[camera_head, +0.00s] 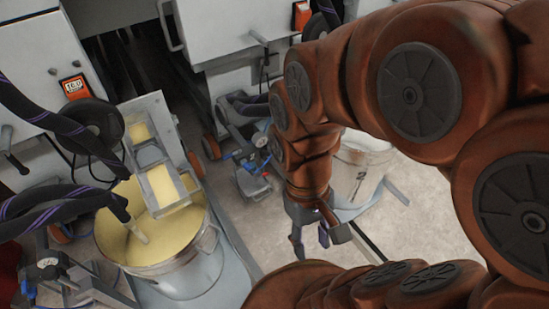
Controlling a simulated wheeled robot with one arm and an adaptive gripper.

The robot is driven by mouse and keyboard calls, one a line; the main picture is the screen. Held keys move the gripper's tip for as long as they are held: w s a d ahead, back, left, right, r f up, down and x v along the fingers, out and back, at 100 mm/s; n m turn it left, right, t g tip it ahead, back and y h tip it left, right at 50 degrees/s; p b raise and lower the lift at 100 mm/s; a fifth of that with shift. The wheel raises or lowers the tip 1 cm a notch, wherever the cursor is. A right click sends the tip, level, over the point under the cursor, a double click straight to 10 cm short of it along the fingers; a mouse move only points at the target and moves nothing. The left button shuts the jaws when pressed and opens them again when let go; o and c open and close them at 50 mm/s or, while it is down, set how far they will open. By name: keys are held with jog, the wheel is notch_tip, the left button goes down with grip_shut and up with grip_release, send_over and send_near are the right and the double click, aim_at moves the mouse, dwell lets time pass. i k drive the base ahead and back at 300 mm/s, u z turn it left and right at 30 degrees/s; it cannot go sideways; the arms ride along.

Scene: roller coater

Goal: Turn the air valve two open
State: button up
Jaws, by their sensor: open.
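My gripper (311,240) is open and empty, pointing down in the middle of the picture. It hangs in front of a white bucket (352,178) marked with a "2". Left of my gripper, low by the machine, is a grey pump-like unit (252,182) with blue parts, apart from my fingers. I cannot tell for sure which part is air valve two or how it is set. A similar unit with a round gauge (48,268) and blue parts stands at the lower left. My arm hides part of the middle and right.
A large metal pail (200,262) of yellow paint stands at left, with a metal trough (166,186) above it. Dark hoses (45,118) run at the left edge. White machine cabinets (225,30) fill the back. Pale floor (420,215) is open at right.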

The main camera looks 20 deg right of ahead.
aim_at(228, 156)
jog(key=z, duration=0.1)
jog(key=k, duration=1.15)
jog(key=u, duration=1.35)
